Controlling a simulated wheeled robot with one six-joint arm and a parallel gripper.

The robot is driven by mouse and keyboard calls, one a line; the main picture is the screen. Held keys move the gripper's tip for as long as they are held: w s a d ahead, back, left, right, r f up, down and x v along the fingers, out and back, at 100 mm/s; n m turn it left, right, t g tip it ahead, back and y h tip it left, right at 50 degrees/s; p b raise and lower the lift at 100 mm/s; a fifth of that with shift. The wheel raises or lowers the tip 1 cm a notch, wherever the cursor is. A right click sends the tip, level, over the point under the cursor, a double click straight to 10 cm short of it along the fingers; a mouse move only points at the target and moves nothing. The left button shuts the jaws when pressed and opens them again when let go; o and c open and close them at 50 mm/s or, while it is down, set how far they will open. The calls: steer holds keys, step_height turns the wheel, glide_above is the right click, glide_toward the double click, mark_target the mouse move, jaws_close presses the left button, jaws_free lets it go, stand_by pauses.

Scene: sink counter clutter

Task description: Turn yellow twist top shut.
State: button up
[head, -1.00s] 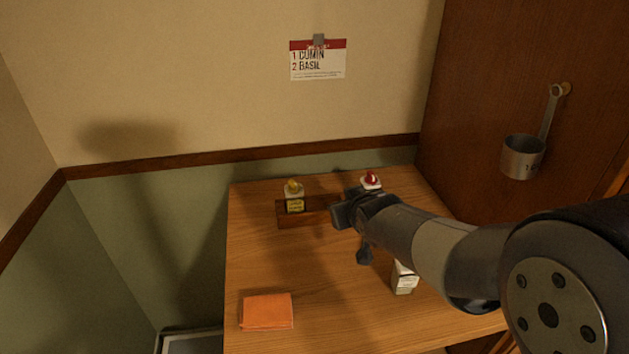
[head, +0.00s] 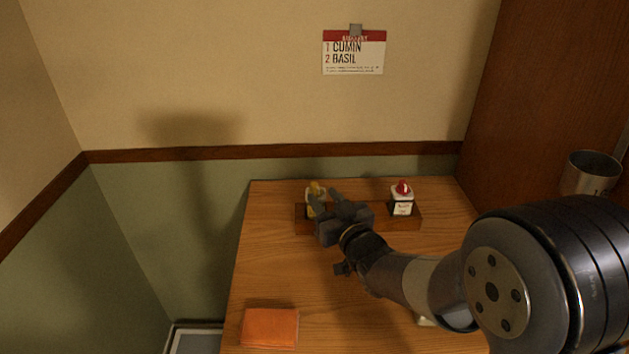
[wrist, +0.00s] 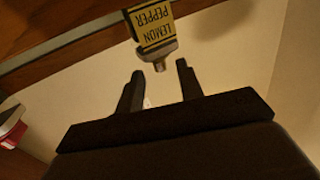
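The yellow twist top (head: 315,188) sits on a bottle at the left end of the wooden rack (head: 302,222), partly hidden by my gripper in the head view. In the wrist view this bottle (wrist: 155,28) carries a yellow label reading LEMON PEPPER and appears upside down. Its narrow tip (wrist: 159,65) points between my fingers. My gripper (wrist: 158,82) is open, with its two fingers apart and nothing visibly held. In the head view my gripper (head: 323,202) is close to the bottle; whether it touches cannot be told.
A red-topped bottle (head: 403,200) stands at the rack's right end. A metal cup (head: 590,172) hangs at the right. A card (head: 354,52) is on the wall. The table's left middle is clear.

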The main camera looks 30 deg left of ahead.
mark_target(313, 183)
steer(key=p+x, duration=0.1)
steer(key=x, duration=0.5)
steer(key=shift+w+a, duration=0.25)
steer(key=shift+a, duration=0.05)
steer(key=c, duration=0.6)
steer(key=shift+f, duration=0.1)
